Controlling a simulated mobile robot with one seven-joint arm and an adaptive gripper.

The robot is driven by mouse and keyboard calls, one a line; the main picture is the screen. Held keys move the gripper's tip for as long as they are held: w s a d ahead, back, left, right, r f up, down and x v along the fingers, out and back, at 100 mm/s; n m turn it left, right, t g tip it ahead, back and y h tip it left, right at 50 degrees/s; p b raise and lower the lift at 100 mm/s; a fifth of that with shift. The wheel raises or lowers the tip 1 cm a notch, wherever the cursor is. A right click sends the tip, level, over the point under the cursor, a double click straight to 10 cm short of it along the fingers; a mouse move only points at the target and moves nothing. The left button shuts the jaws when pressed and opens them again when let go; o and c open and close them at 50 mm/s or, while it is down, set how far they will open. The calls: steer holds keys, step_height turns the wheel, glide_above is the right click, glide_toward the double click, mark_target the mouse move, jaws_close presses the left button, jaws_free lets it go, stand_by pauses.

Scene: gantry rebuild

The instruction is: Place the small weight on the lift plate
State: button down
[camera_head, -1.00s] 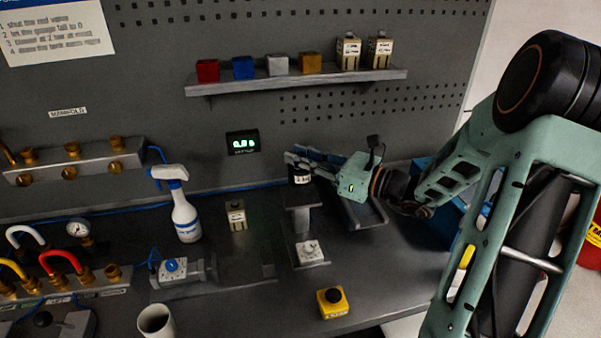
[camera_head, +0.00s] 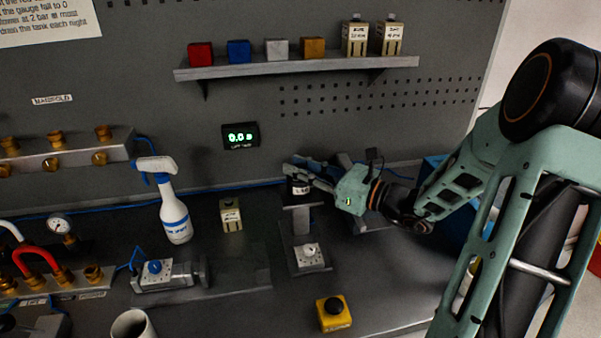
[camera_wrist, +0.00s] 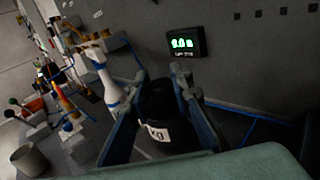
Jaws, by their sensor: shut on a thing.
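My gripper (camera_head: 300,174) is shut on a small black weight (camera_head: 299,188) with a white label. In the wrist view the weight (camera_wrist: 160,103) sits between both fingers (camera_wrist: 162,82), and its label shows "kg". The weight is upright over the lift plate (camera_head: 302,203), the dark flat top of the lift stand. It is very close to the plate; I cannot tell whether they touch. The display (camera_head: 240,136) on the back panel glows green and appears to read 0.0.
A beige block (camera_head: 230,216) and a spray bottle (camera_head: 174,212) stand left of the lift. A yellow box with a black button (camera_head: 333,313) is in front. A shelf (camera_head: 290,69) with coloured cubes and two beige blocks hangs above. A cup (camera_head: 132,325) is at front left.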

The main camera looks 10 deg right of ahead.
steer(key=shift+r, duration=0.15)
steer(key=c, duration=2.2)
jaws_free()
steer(key=shift+f, duration=0.35)
steer(key=o, duration=0.5)
steer(key=shift+r, duration=0.1)
steer(key=shift+c, duration=0.2)
steer(key=shift+r, duration=0.25)
steer(key=v, duration=1.2)
